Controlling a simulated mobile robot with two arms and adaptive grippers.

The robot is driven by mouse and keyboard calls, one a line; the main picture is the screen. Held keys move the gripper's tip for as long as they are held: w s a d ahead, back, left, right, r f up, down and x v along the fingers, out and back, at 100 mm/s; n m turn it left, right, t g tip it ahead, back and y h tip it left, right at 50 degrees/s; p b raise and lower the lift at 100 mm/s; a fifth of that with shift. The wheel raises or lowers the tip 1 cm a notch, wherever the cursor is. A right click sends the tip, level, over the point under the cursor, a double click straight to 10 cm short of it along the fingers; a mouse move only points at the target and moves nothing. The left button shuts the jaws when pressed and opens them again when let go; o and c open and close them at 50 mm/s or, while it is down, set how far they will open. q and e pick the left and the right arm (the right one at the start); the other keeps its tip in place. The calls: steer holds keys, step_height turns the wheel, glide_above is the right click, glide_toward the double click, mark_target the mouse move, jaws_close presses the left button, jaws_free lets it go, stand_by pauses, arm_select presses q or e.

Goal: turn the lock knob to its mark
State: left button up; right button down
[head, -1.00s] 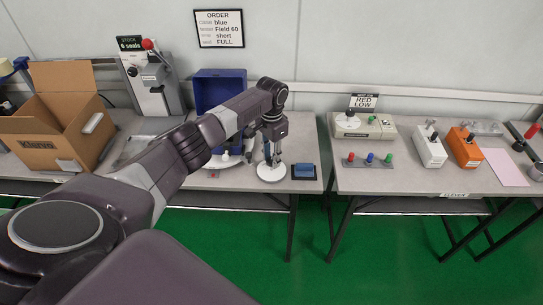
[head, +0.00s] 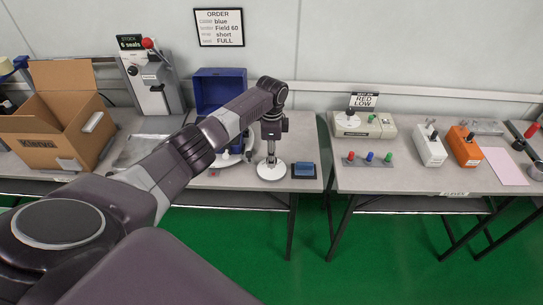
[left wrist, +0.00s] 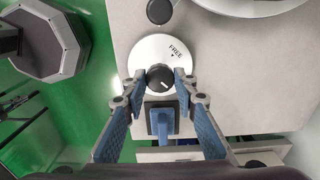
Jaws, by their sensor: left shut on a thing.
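The lock knob (left wrist: 160,78) is a small black round knob with a short white line. The knob is hidden there. My right gripper is not in view.
A blue block (head: 304,169) on a dark pad lies just right of the disc. A blue bin (head: 220,90) stands behind, and a cardboard box (head: 50,130) is at left. A second table (head: 410,182) with several testers stands right, across a narrow gap.

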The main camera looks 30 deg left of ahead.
arm_select(q)
steer(key=shift+r, duration=0.1)
stand_by(0.3)
steer(key=o, duration=1.2)
steer(key=shift+c, duration=0.2)
step_height(320, 180, up, 12)
